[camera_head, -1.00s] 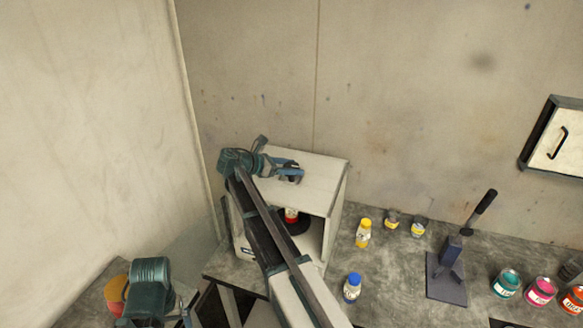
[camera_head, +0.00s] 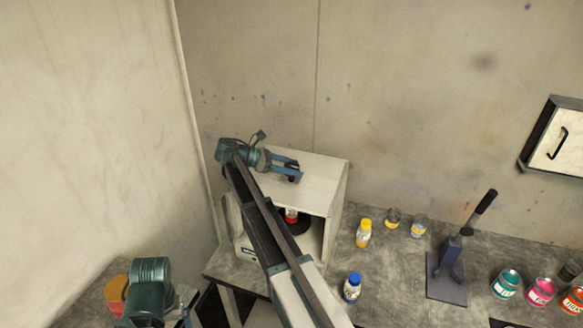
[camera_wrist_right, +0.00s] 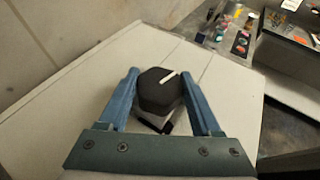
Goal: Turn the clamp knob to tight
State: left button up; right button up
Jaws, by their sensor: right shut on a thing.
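The clamp knob (camera_wrist_right: 157,92) is black and many-sided with a white pointer line on top. In the right wrist view the line points toward the upper right. The knob sits on a small pale base on the white top of a cabinet (camera_head: 318,170). My right gripper (camera_head: 297,172) is over the cabinet top. In the right wrist view its two blue fingers (camera_wrist_right: 160,95) stand on both sides of the knob, shut on it. In the head view the knob is mostly hidden by the fingers. Part of my left arm shows at the lower left, but its gripper does not.
The cabinet's open front holds a red can (camera_head: 291,215). On the grey bench are a yellow-capped bottle (camera_head: 363,234), a blue-capped bottle (camera_head: 351,288), a lever press (camera_head: 447,270) and several paint cans (camera_head: 506,284). Walls stand close behind and left of the cabinet.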

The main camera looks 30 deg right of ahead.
jog(key=o, duration=1.4)
jog(key=shift+c, duration=0.2)
jog(key=p+v, duration=0.5)
jog(key=v, duration=0.7)
jog(key=shift+w+a+r, duration=0.2)
jog(key=shift+r, duration=0.05)
jog(key=shift+w+a+r, duration=0.15)
jog(key=shift+a, duration=0.4)
jog(key=b+x, duration=0.4)
jog(key=x, duration=0.8)
jog(key=shift+d+f+b, duration=0.2)
jog(key=shift+f+b, duration=0.05)
jog(key=shift+b, duration=0.1)
jog(key=shift+s+d+f, duration=0.15)
jog(key=shift+s+d, duration=0.2)
jog(key=shift+d, duration=0.2)
